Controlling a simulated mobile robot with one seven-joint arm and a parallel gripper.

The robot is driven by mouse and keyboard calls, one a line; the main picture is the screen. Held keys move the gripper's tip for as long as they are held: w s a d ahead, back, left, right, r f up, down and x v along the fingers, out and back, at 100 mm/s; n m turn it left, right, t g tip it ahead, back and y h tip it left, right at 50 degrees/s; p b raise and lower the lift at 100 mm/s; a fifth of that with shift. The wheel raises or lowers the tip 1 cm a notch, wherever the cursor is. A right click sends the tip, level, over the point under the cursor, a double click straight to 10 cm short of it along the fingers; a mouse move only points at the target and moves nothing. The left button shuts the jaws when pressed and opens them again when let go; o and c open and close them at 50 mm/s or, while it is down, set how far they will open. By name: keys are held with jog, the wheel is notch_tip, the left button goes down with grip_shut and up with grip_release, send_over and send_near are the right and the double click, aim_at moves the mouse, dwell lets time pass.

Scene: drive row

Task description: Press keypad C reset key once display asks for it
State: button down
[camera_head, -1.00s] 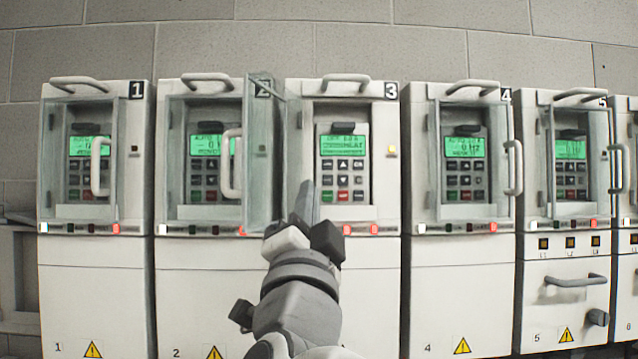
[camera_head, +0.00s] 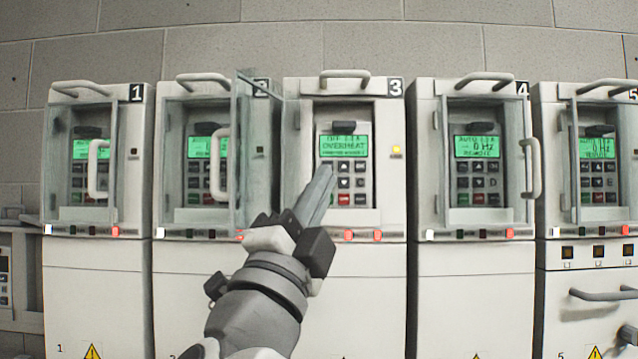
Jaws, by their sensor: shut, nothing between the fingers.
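Cabinet 3 (camera_head: 300,200) has its glass door (camera_head: 258,150) swung open to the left. Inside is a keypad (camera_head: 346,176) with several small keys, including a red one and a green one low down; the letters on the keys are too small to read. Its green display (camera_head: 343,146) reads OVERHEAT in the middle, with a small bottom line I cannot read. My gripper (camera_head: 326,178) is shut and empty, its fingertips in front of the left part of the keypad, hiding some left keys. I cannot tell whether it touches.
An amber lamp (camera_head: 396,150) is lit on cabinet 3. Cabinets 1 (camera_head: 98,270), 2 (camera_head: 190,270), 4 (camera_head: 470,270) and 5 (camera_head: 590,270) stand alongside with glass doors and handles. The open door stands close to the left of my gripper.

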jog(key=shift+w, duration=0.1)
jog(key=w+p, duration=0.2)
jog(key=w, duration=0.6)
jog(key=shift+w+d, duration=0.15)
jog(key=shift+w, duration=0.2)
jog(key=shift+w+f, duration=0.1)
dwell(1.7)
jog(key=shift+w+b, duration=0.3)
jog(key=shift+b, duration=0.05)
